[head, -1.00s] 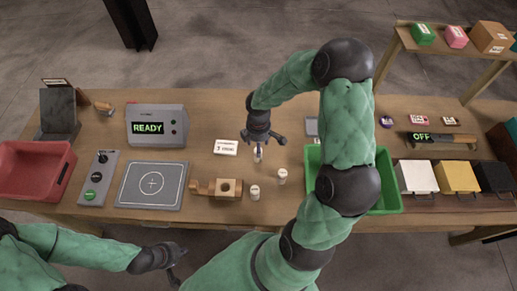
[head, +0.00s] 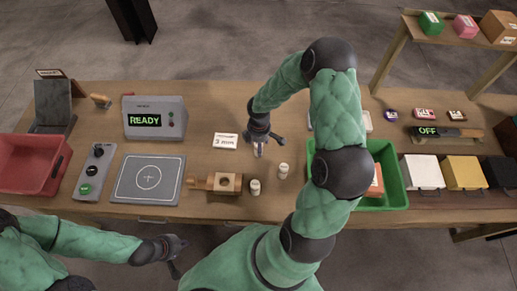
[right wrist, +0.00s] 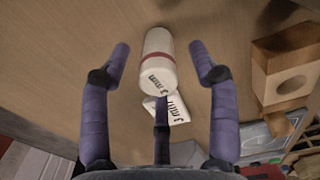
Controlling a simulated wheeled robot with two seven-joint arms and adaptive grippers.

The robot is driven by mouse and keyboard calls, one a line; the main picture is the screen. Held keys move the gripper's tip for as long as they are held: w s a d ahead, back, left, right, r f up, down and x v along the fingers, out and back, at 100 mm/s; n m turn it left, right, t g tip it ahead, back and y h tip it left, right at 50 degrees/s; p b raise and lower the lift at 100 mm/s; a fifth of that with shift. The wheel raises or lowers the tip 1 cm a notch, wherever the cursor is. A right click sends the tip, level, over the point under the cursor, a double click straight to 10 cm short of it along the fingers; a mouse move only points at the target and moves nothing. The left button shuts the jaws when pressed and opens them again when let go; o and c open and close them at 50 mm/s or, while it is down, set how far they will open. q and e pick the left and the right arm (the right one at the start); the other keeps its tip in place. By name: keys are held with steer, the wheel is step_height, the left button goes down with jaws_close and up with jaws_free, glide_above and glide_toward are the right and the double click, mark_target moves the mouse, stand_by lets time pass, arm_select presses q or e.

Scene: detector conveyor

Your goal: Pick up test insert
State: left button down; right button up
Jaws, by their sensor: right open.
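A white cylindrical test insert (right wrist: 158,72) with a red band and "3 mm" lettering stands ahead of my right gripper (right wrist: 159,52) in the right wrist view. The fingers are open on both sides of it, with gaps. In the head view my right gripper (head: 265,143) is low over the table, largely covering that insert (head: 260,151). Two more white inserts stand nearer the front, one (head: 255,187) by the wooden block and one (head: 283,171) to its right. My left gripper (head: 170,257) is open and empty in front of the table's edge.
A "3 mm" card (head: 226,141) lies left of my right gripper. A wooden block with a hole (head: 227,183) and a grey plate (head: 149,179) are further left. A green bin (head: 393,180) is partly hidden behind my right arm. A READY box (head: 153,118) stands behind.

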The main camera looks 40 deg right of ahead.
steer(key=f, duration=0.3)
steer(key=shift+w+f, duration=0.2)
steer(key=shift+f, duration=0.15)
jaws_close()
steer(key=shift+r, duration=0.15)
